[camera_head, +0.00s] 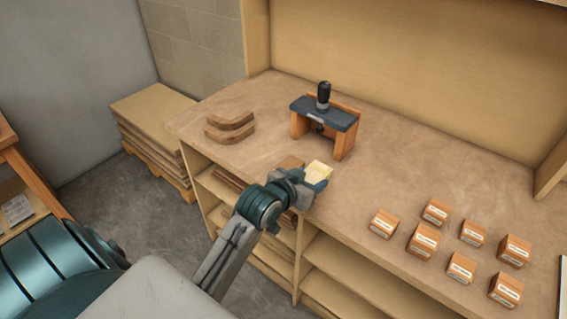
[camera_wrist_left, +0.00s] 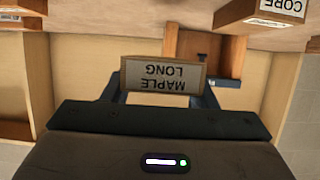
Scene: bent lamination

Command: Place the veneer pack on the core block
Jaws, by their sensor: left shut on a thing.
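My left gripper (camera_head: 318,177) is shut on a pale yellow veneer pack (camera_head: 320,169) at the front edge of the bench, in front of the press. A block labelled "CORE" (camera_wrist_left: 262,12) is cut off at the top right of that view, apart from the pack. Several labelled wooden blocks (camera_head: 424,240) stand on the right of the bench; their print is too small to read in the head view. My right gripper is not in view.
A dark-topped press with a black knob (camera_head: 325,113) stands at mid-bench. Curved brown pieces (camera_head: 230,125) lie to its left. A flat brown piece (camera_head: 290,162) lies behind my left gripper. Bench surface (camera_head: 400,165) between press and blocks is clear. Shelves sit below.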

